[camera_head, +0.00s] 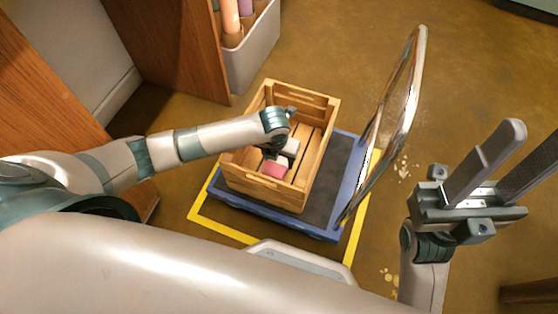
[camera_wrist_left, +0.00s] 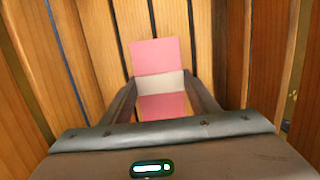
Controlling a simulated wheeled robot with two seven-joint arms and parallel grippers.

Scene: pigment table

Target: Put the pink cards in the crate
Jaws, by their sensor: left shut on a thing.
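The pink cards (camera_head: 273,170) are a small pink block inside the wooden crate (camera_head: 325,100). In the left wrist view the pink cards (camera_wrist_left: 154,57) show a white band across their middle, with pink above and below it. My left gripper (camera_head: 281,156) reaches down into the crate and is shut on the cards. Its two fingers (camera_wrist_left: 163,84) sit on either side of the white band. Slatted wood lies behind the cards; I cannot tell whether they touch the crate floor. My right gripper (camera_head: 508,168) is at the right, empty, with its fingers apart.
The crate stands on a blue cart (camera_head: 325,185) with a dark deck and an upright metal handle (camera_head: 400,95) on its right. Yellow tape (camera_head: 205,216) marks the floor around it. A grey bin (camera_head: 252,55) with rolls stands behind, and wooden panels (camera_head: 170,45) at left.

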